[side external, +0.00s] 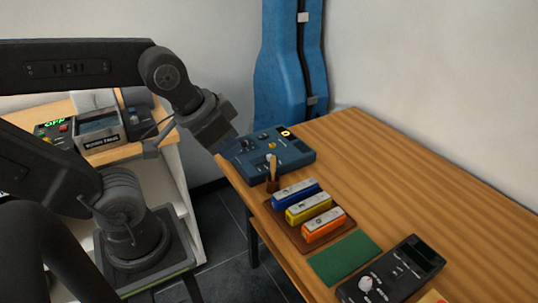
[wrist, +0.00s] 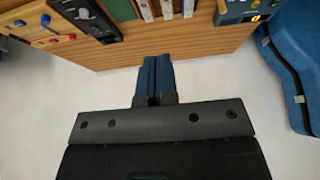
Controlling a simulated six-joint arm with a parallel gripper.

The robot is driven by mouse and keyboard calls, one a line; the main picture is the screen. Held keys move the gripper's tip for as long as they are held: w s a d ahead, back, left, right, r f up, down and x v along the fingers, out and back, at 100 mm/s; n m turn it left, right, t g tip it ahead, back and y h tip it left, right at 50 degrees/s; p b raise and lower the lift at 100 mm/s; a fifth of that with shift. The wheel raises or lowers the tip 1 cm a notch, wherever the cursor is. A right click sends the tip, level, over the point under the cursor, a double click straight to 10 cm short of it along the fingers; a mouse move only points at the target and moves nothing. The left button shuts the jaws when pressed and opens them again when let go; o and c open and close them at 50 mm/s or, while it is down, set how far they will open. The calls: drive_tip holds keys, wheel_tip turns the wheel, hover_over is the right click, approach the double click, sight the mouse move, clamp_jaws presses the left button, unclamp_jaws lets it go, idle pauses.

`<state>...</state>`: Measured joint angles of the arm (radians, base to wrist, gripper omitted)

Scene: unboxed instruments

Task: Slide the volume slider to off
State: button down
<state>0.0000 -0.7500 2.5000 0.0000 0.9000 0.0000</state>
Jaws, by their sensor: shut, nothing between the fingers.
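My gripper (wrist: 157,77) is shut and empty, its two dark blue fingers side by side in the wrist view. In the side view my gripper (side external: 227,146) hangs at the table's far left edge, overlapping the left end of the blue device in the picture; I cannot tell whether they touch. The blue device (side external: 290,158) has small controls and a lit yellow display. A black device (side external: 395,270) with a white knob lies at the near right. A wood-framed panel (wrist: 38,22) with red, blue and yellow controls shows in the wrist view. I cannot tell which control is the volume slider.
Blue, yellow and orange cased harmonicas (side external: 308,208) lie on a brown tray beside a green mat (side external: 345,257). A blue instrument case (side external: 288,60) stands behind. The table's right side (side external: 420,165) is clear.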

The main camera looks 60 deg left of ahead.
drive_tip(key=c, duration=1.8)
unclamp_jaws()
drive_tip(key=shift+o, duration=0.6)
drive_tip(key=shift+w+a+r, duration=0.1)
drive_tip(key=shift+w, duration=0.05)
drive_tip(key=o, duration=0.6)
drive_tip(key=w+a+g, duration=0.1)
drive_tip(key=w+a, duration=0.3)
drive_tip(key=w, duration=0.4)
drive_tip(key=shift+w+a+r+g+y, duration=0.15)
drive_tip(key=shift+a+r+g+y, duration=0.15)
drive_tip(key=shift+g, duration=0.1)
drive_tip(key=shift+o, duration=0.2)
drive_tip(key=w+a+f+g, duration=0.1)
drive_tip(key=w+a, duration=0.3)
drive_tip(key=w, duration=0.1)
drive_tip(key=shift+w+a+f, duration=0.2)
drive_tip(key=shift+a+f, duration=0.1)
drive_tip(key=shift+f, duration=0.05)
drive_tip(key=g, duration=0.3)
hover_over(269, 155)
wheel_tip(269, 155, down, 11)
wheel_tip(269, 155, down, 13)
clamp_jaws()
